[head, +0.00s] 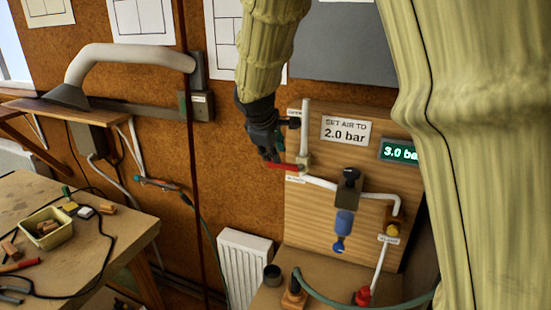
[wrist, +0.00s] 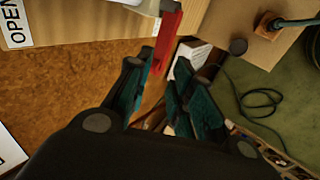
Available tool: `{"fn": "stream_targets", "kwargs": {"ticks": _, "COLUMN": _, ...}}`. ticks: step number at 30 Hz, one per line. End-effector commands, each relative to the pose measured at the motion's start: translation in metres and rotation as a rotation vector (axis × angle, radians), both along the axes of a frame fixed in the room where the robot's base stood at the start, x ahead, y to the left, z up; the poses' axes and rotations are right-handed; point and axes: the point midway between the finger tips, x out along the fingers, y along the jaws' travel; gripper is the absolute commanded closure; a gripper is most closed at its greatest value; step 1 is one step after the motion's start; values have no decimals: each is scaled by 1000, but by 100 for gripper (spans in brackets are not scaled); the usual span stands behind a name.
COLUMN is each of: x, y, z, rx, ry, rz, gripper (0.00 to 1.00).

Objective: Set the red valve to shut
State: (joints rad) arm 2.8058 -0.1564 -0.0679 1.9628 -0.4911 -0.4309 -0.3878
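The red valve (head: 284,166) has a red lever that lies about level, pointing left from the white pipe on the wooden panel. A label sits above it and another below it; the wrist view shows one reading OPEN (wrist: 16,24). My gripper (head: 272,157) points down at the lever's free end. I cannot tell whether one touches the lever.
The panel (head: 340,104) carries a sign, "SET AIR TO 2.0 bar" (head: 345,130), a display (head: 399,151) reading 3.0, and a regulator with a blue bowl (head: 344,223). A radiator (head: 244,266) stands below. A workbench (head: 95,245) with a tray (head: 46,228) is at left.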

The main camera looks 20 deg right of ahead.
Motion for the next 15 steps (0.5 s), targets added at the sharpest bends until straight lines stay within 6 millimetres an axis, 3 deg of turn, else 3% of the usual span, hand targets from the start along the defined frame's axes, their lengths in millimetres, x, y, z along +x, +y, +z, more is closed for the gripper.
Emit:
{"fn": "stream_targets", "kwargs": {"ticks": 7, "x": -15, "y": 11, "z": 29, "rx": 0, "ry": -1, "rz": -1, "gripper": 77}}
{"fn": "stream_targets", "kwargs": {"ticks": 15, "x": -21, "y": 16, "z": 40, "rx": -1, "ry": 1, "rz": -1, "gripper": 77}}
